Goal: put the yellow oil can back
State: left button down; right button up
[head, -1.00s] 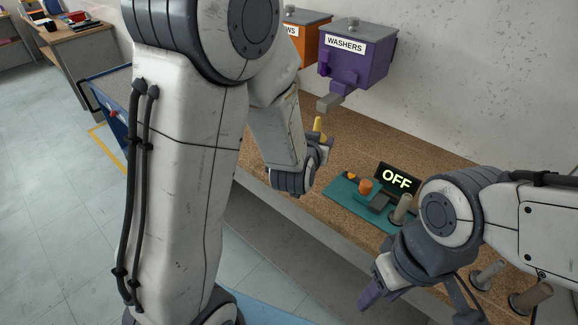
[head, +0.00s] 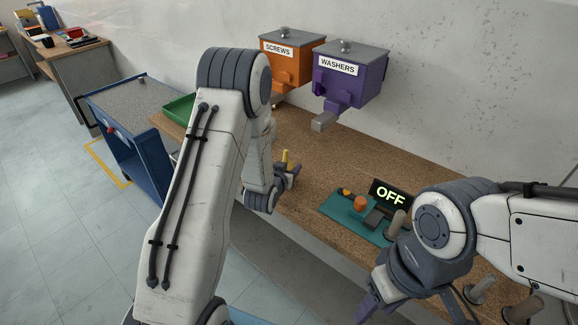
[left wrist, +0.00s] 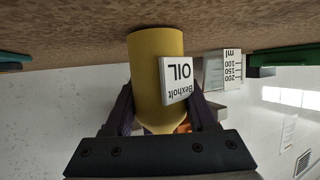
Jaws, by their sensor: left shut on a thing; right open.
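The yellow oil can (left wrist: 158,75) is between the fingers of my left gripper (left wrist: 160,115) in the left wrist view, with its "Bexholt OIL" label upside down there. In the head view, only the can's narrow yellow top (head: 285,157) shows above my left gripper (head: 284,174), which is shut on it over the bench's front part. The can's base is close to the bench top; I cannot tell whether it touches. My right gripper (head: 408,311) is open and empty at the lower right, in front of the bench.
A green tray (head: 180,107) lies on the bench's far left end. A teal mat (head: 345,216) with an "OFF" sign (head: 390,194) is right of my left gripper. Orange screws (head: 288,62) and purple washers (head: 349,82) dispensers hang on the wall.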

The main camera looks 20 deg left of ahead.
pick_arm(q)
jog(key=shift+f, duration=0.15)
jog(key=shift+c, duration=1)
grip_release()
